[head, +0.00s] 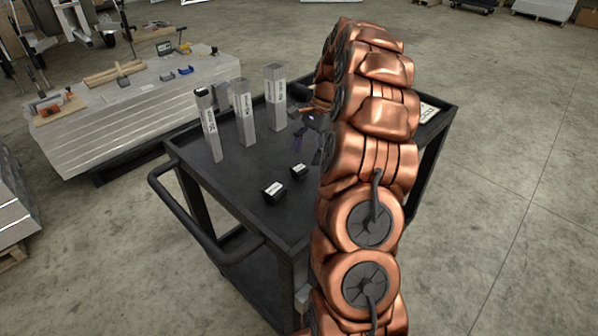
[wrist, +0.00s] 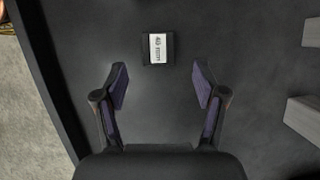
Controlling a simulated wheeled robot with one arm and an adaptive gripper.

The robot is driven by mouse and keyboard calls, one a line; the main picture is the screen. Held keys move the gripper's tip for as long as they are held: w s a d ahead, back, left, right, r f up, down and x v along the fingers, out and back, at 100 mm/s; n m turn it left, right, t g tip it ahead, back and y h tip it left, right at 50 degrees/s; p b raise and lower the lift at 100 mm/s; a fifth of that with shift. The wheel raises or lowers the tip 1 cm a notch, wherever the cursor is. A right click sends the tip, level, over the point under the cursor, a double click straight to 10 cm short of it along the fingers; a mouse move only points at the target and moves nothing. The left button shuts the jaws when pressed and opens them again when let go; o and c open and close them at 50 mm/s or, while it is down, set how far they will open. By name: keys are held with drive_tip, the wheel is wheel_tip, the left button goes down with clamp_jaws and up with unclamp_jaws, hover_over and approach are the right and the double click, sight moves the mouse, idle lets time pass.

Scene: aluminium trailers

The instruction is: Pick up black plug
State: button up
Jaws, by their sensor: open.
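Two small black plugs with white labels lie on the black cart top, a nearer one (head: 274,192) and a farther one (head: 299,172). One labelled plug (wrist: 158,48) shows in the wrist view, just beyond the fingertips and roughly centred between them; I cannot tell which of the two it is. My gripper (wrist: 160,82) is open and empty, pointing down over the cart top. In the head view my gripper (head: 318,140) is partly hidden by my copper-coloured arm.
Several upright square aluminium tubes, such as the left one (head: 209,127), stand behind the plugs on the cart (head: 235,195). Two tube ends (wrist: 304,118) show at the wrist view's right edge. A stack of sheets with tools (head: 130,125) stands behind left.

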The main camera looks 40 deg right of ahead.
sight(300, 168)
drive_tip(key=shift+s+a+f+p, duration=0.15)
drive_tip(key=shift+a+f+p, duration=0.25)
drive_tip(key=shift+a+f, duration=0.5)
drive_tip(key=shift+x, duration=1.6)
drive_tip(key=shift+d, duration=0.1)
drive_tip(key=c, duration=1.1)
drive_tip(key=shift+r, duration=0.1)
